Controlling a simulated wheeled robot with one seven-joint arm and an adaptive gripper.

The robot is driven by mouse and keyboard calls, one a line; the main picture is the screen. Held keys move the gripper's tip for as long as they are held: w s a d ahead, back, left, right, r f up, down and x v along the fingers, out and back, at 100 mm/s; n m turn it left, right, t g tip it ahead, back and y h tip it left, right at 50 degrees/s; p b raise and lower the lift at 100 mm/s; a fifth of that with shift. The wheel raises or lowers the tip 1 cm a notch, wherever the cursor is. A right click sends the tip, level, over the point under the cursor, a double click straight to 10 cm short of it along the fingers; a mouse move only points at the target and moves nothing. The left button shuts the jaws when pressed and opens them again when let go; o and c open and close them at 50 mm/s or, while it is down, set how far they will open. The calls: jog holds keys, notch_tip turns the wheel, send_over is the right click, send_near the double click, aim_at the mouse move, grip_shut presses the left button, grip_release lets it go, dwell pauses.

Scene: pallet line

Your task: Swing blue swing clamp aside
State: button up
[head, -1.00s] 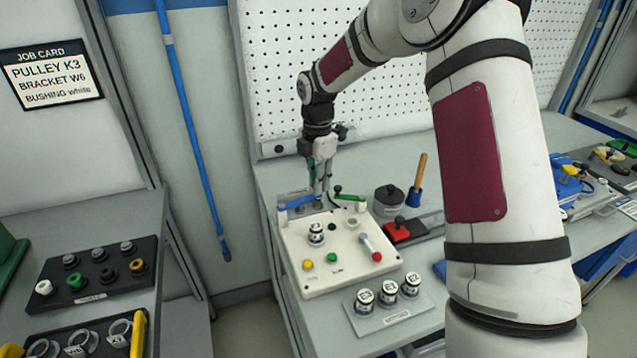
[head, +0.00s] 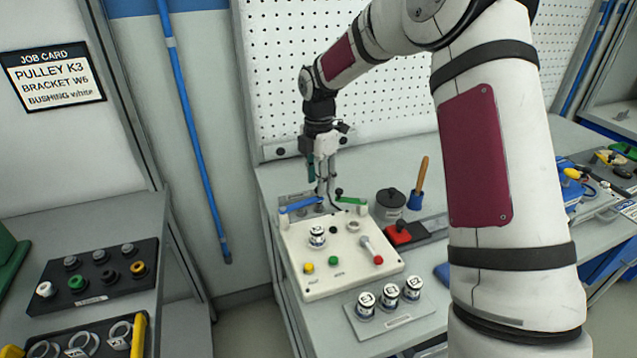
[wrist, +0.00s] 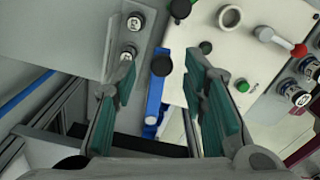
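The blue swing clamp (head: 299,205) is a blue bar at the back left of the white fixture plate (head: 312,285). In the wrist view the blue clamp (wrist: 154,100) runs between my fingers, with its black knob (wrist: 162,65) between the fingertips. My gripper (head: 325,199) is above the back edge of the plate, pointing down. In the wrist view my gripper (wrist: 163,60) is open, with green pads standing clear of the knob on both sides. The fingers partly hide the clamp's right end in the head view.
A green swing clamp (head: 352,201) with a black knob stands close right of my gripper. A dark pot (head: 390,203) stands to the right. A pegboard (head: 380,100) rises behind.

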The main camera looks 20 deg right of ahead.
notch_tip(320, 180, up, 11)
jog(key=shift+f, duration=0.2)
dwell(0.5)
jog(key=s+a+r+m+t, duration=0.1)
jog(key=s+r+m, duration=0.25)
jog(key=s, duration=0.35)
jog(key=s+a+r+m+t+h, duration=0.1)
jog(key=s+r+m, duration=0.25)
jog(key=s, duration=0.25)
jog(key=s+a+r+m, duration=0.1)
jog(key=s+r+m, duration=0.25)
jog(key=s, duration=0.35)
jog(key=s+f+m+t+y, duration=0.1)
jog(key=s+f+m, duration=0.3)
jog(key=s+m, duration=0.7)
jog(key=s+t, duration=0.1)
jog(key=s, duration=0.3)
jog(key=shift+s+a+t, duration=0.2)
jog(key=shift+s+t, duration=0.1)
jog(key=shift+t, duration=0.1)
